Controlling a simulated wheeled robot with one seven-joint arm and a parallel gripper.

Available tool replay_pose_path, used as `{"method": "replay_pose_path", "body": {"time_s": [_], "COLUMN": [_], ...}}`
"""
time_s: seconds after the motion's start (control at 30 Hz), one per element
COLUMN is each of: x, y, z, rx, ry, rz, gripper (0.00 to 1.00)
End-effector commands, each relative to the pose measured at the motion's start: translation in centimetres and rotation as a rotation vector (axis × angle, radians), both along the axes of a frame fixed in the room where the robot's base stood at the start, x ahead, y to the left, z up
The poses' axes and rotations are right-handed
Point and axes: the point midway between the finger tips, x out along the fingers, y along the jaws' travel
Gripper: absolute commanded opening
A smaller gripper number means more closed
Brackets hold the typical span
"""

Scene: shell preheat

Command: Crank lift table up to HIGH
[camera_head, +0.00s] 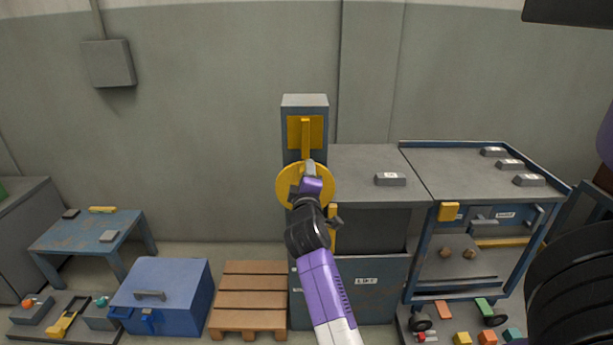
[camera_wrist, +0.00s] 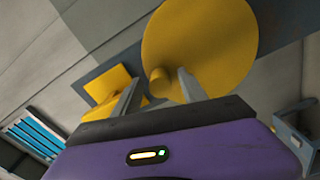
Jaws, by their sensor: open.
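The lift table's grey post (camera_head: 291,112) carries a round yellow crank disc (camera_head: 284,187) and, above it, a yellow plate with an upright bar (camera_head: 305,125). The disc also fills the upper part of the wrist view (camera_wrist: 205,40). A short yellow crank knob (camera_wrist: 160,82) stands out from the disc's face. My gripper (camera_head: 310,170) is in front of the disc. In the wrist view its fingers (camera_wrist: 159,80) are apart, one on each side of the knob; contact cannot be told. The grey lift table top (camera_head: 355,160) looks about level with the cart beside it.
One grey ingot (camera_head: 390,179) lies on the table top. The blue-framed cart (camera_head: 440,165) on the right holds several ingots. A wooden pallet (camera_head: 250,298), a blue box (camera_head: 165,285) and a low blue table (camera_head: 85,232) stand on the left.

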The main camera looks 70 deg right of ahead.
Motion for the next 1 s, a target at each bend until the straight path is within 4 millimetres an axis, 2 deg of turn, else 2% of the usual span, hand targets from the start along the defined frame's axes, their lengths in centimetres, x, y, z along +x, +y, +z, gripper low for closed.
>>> {"method": "replay_pose_path", "body": {"time_s": [0.3, 0.5, 1.0], "x": [-1.8, -2.7, -2.9], "y": [4.5, 6.4, 6.8], "z": [-0.1, 0.0, 0.0], "rx": [-0.003, -0.002, -0.001], "ry": [0.002, 0.0, 0.0], "rz": [0.004, 0.001, -0.001], "gripper": [0.5, 0.5, 0.5]}}
